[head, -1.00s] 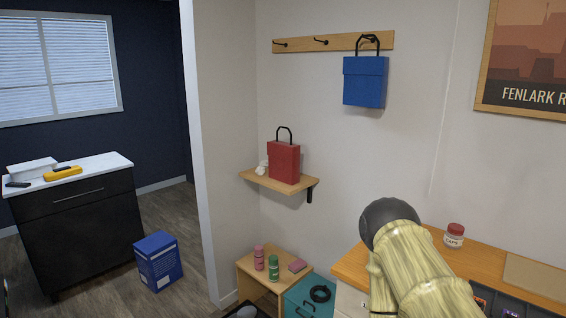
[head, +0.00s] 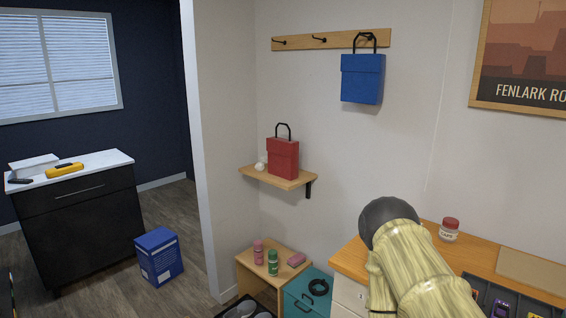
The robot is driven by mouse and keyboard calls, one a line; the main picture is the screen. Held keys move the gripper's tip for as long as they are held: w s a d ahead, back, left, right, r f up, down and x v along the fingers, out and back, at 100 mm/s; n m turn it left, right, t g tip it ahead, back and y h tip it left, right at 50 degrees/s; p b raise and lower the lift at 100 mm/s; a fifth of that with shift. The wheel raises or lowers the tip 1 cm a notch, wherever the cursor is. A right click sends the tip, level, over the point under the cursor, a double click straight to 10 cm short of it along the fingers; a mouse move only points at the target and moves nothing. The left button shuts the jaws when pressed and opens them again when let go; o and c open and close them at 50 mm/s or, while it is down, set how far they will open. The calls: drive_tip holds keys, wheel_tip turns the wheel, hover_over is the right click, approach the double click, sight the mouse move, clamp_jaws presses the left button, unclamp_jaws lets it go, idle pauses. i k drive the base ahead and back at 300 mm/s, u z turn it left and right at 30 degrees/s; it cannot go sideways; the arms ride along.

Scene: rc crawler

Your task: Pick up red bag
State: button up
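The red bag (head: 283,158) stands upright on a small wooden wall shelf (head: 293,183), with its black handle (head: 283,130) raised above it. A small white object (head: 260,164) sits beside it on the left. My arm, with a yellow-green streaked cover and a dark rounded joint, shows at the lower right, apart from the shelf. My gripper is not in view.
A blue bag (head: 362,80) hangs from a hook rail (head: 390,38) above and to the right. A wooden worktop (head: 470,248) with a jar (head: 449,230) lies at the right. Below the shelf stand a low wooden unit (head: 252,264) and a teal cabinet (head: 294,305).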

sight(283, 154)
drive_tip(key=z, duration=0.3)
drive_tip(key=k, duration=0.25)
drive_tip(key=u, duration=1.3)
drive_tip(key=i, duration=1.35)
drive_tip(key=z, duration=0.4)
drive_tip(key=i, duration=0.85)
drive_tip(key=z, duration=0.9)
